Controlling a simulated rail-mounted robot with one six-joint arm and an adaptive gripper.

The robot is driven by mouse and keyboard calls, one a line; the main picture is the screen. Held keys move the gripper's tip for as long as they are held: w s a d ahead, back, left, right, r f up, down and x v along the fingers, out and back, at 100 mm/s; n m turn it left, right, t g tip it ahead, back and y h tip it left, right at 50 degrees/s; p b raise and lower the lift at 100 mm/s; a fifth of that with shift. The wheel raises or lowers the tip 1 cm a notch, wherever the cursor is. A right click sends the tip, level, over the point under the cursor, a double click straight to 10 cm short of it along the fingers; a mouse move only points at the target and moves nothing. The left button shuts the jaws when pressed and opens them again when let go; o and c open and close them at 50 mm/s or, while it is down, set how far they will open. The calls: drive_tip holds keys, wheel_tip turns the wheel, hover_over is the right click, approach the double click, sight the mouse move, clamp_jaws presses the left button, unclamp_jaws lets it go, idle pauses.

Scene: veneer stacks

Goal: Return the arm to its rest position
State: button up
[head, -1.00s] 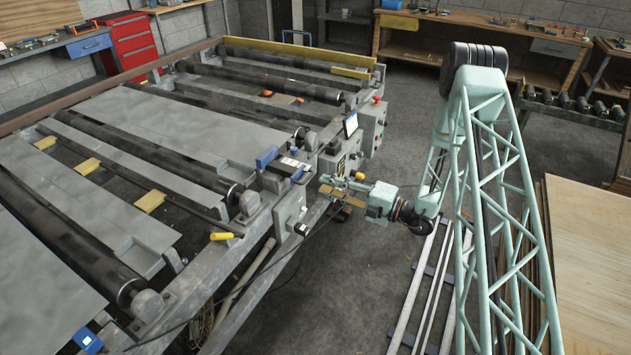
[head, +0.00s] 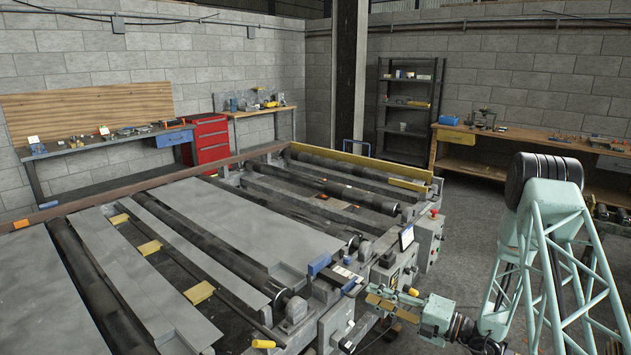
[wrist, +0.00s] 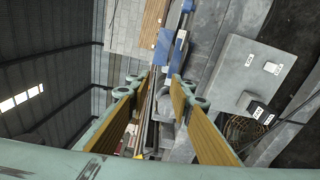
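My gripper (head: 376,297) is at the lower right of the head view, beside the near control end of the roller machine (head: 325,318). In the wrist view its two fingers (wrist: 160,92) with yellow-brown pads stand apart, and nothing is held between them. My pale green lattice arm rises at the right of the head view, its forearm reaching left toward the machine. Whether the gripper touches the machine cannot be told.
A grey control box (head: 429,240) with a red button and a small screen (head: 406,238) stand just behind my gripper. A blue-ended device (head: 320,264) lies left of it. Workbenches (head: 540,143), a red tool cabinet (head: 209,139) and a dark shelf (head: 407,105) line the walls. Open floor shows right of the machine.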

drive_tip(key=s+a+r+n+g, duration=0.55)
drive_tip(key=s+r+n, duration=0.25)
drive_tip(key=r, duration=0.3)
drive_tip(key=s+a+r+n+g, duration=0.4)
drive_tip(key=s+a+r+n, duration=0.3)
drive_tip(key=s+r, duration=0.3)
drive_tip(key=s+a+r+n+g+h, duration=0.1)
drive_tip(key=s+r+n+h, duration=0.1)
drive_tip(key=s+r+n, duration=0.4)
drive_tip(key=s+r+n+g+h, duration=0.2)
drive_tip(key=s+r+n, duration=0.1)
drive_tip(key=s, duration=0.5)
drive_tip(key=s+d+r+n+t+h, duration=0.2)
drive_tip(key=s+d+n+h, duration=0.1)
drive_tip(key=s+d+n, duration=0.2)
drive_tip(key=s+d+r+n+t+h, duration=0.2)
drive_tip(key=s+d+r+n+h, duration=0.1)
drive_tip(key=s+n, duration=0.4)
drive_tip(key=s+d+r+n+t+h, duration=0.2)
drive_tip(key=s+d+r+n+h, duration=0.1)
drive_tip(key=s, duration=0.7)
drive_tip(key=shift+s+d+r+n+h, duration=0.25)
drive_tip(key=shift+d+n+h, duration=0.55)
drive_tip(key=shift+d+n, duration=0.85)
drive_tip(key=shift+d+f+m, duration=0.1)
drive_tip(key=shift+d+m, duration=0.1)
drive_tip(key=shift+m, duration=0.05)
idle(0.4)
